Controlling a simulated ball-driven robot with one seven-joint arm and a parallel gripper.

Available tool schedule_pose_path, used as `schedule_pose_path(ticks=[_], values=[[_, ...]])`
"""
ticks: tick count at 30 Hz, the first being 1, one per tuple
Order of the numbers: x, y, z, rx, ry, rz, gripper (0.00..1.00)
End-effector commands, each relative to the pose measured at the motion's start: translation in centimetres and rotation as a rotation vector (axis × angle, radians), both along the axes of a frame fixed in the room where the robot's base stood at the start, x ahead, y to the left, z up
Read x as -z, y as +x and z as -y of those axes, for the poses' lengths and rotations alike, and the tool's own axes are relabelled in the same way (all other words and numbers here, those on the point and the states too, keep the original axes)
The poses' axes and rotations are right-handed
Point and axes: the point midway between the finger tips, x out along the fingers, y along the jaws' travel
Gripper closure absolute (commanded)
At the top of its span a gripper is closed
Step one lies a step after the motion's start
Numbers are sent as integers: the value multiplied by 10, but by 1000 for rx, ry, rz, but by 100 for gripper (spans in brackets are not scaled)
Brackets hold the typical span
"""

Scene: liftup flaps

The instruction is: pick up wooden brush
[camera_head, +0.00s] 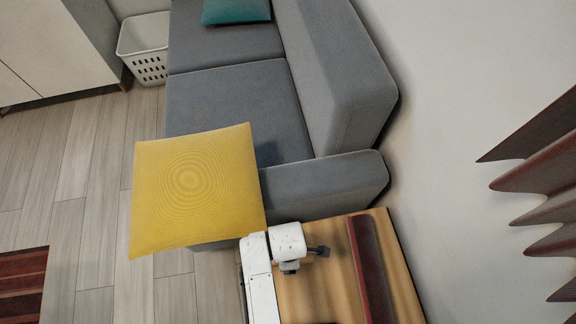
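I cannot make out a wooden brush in the head view. My gripper (319,251) is a small dark shape at the end of my white arm, above the wooden tabletop (308,292) at the bottom. Its fingers are too small to tell whether they are apart. I see nothing clearly held in it. A long dark red object (370,268) lies on the tabletop to the right of my gripper, apart from it. My arm hides part of the tabletop's left side.
A grey sofa (232,100) stands beyond the table. A yellow cushion (190,190) overlaps its front corner, and a teal cushion (236,11) lies further back. A white basket (146,48) is at the upper left. Wavy curtains (545,190) hang at right. The left floor has clear room.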

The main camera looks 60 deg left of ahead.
Motion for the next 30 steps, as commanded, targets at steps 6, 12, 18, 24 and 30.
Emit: schedule_pose_path(ticks=[6, 12, 18, 24, 30], values=[[7, 0, -1, -1, 2, 1, 15], [7, 0, 0, -1, 1, 0, 23], [7, 0, 0, -1, 1, 0, 42], [7, 0, 0, -1, 1, 0, 61], [7, 0, 0, -1, 1, 0, 73]])
